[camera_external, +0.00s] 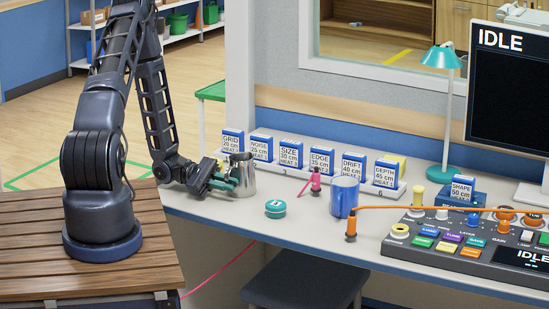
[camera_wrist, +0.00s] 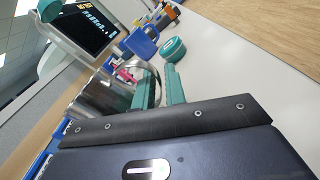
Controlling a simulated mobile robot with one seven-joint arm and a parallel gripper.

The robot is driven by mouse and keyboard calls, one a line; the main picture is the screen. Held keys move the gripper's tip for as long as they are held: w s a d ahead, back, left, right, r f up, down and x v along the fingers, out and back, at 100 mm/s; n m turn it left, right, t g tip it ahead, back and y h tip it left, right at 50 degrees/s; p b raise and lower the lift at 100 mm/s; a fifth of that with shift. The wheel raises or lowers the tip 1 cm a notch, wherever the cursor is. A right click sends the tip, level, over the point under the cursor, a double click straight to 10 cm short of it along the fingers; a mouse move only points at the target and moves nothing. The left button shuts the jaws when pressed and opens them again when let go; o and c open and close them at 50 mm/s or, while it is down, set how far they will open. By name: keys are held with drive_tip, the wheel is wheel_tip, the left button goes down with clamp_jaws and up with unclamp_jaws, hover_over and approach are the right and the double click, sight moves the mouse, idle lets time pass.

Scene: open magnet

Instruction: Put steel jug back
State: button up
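The steel jug (camera_external: 243,175) stands upright on the desk at its left end, in front of the row of cards. It also shows in the wrist view (camera_wrist: 96,103), left of my fingers. My gripper (camera_external: 224,184) is at the jug's left side, at desk height. In the wrist view my teal fingers (camera_wrist: 162,84) stand apart, with the jug's curved handle (camera_wrist: 158,88) between them. One finger seems to pass inside the handle loop. I see a gap between the fingers, and cannot tell whether either touches the handle.
A white tray (camera_external: 293,171) holds several labelled cards along the back. A teal round tin (camera_external: 275,208), pink figure (camera_external: 316,182) and blue mug (camera_external: 344,197) stand to the right. An orange cable (camera_external: 408,210) arches over the control panel (camera_external: 470,244). The front left desk is clear.

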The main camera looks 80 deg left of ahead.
drive_tip(key=shift+o, duration=0.9)
drive_tip(key=shift+r, duration=0.15)
drive_tip(key=v, duration=1.2)
drive_tip(key=w+d+r+m+g+y, duration=0.1)
drive_tip(key=w+d+r+m+g, duration=0.25)
drive_tip(key=d+r, duration=0.4)
drive_tip(key=w+d+r+m+g+y, duration=0.1)
drive_tip(key=w+d+r+m+g, duration=0.1)
drive_tip(key=d+r+m+g, duration=0.4)
drive_tip(key=w+d+r+m+g+y, duration=0.1)
drive_tip(key=w+d+r+m+g, duration=0.15)
drive_tip(key=d+r, duration=0.65)
drive_tip(key=s+d+r+m+t+y, duration=0.2)
drive_tip(key=s+d+r+m+y, duration=0.2)
drive_tip(key=d+r, duration=0.5)
drive_tip(key=s+d+r+m+t+y, duration=0.1)
drive_tip(key=s+d+r+m+y, duration=0.4)
drive_tip(key=s+d+r, duration=0.3)
drive_tip(key=shift+s+d+r+t, duration=0.2)
drive_tip(key=shift+d+r+t, duration=0.2)
drive_tip(key=shift+d, duration=0.05)
